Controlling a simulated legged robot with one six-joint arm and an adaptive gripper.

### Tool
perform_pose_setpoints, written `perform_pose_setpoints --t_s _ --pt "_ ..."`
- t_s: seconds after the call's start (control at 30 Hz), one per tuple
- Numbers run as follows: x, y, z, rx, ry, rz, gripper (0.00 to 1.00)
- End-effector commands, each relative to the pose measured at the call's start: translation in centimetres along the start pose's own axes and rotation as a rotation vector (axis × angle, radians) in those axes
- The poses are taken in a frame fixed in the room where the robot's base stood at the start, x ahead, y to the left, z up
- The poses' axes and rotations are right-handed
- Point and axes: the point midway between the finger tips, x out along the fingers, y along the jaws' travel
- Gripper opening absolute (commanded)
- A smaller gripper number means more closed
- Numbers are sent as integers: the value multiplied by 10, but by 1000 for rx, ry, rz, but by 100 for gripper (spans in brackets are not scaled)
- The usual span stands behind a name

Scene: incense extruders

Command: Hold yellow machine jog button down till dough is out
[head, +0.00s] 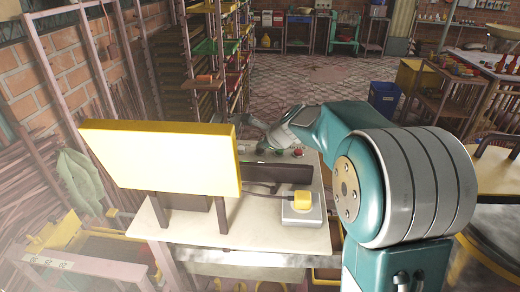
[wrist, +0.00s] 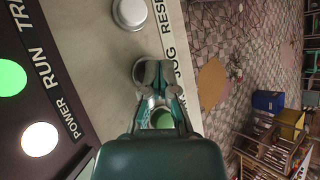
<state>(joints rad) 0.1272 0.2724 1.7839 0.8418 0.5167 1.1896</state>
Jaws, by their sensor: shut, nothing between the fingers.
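The yellow machine (head: 160,158) stands at the left of the head view, its broad yellow panel towards me. Its control panel shows close up in the wrist view, with the printed label JOG (wrist: 171,62). A round button (wrist: 138,70) sits beside that label, partly covered by my gripper (wrist: 156,72). My gripper's fingers are shut with nothing between them, and their tips overlap the button. I cannot tell whether they touch it or press it down. A green round shape (wrist: 162,118) shows between the finger links. No dough is seen.
A silver button (wrist: 130,13) is beside the RESET label. A green light (wrist: 10,77) and a white light (wrist: 40,139) are on the dark strip. A shelf rack stands behind the machine.

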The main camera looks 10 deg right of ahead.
Motion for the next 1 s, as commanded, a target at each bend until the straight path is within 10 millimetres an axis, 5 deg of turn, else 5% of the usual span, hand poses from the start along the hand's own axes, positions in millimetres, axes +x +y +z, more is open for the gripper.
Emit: perform_pose_setpoints --t_s 1.0 --pt "-31 -22 22 -2 -1 -3 0"
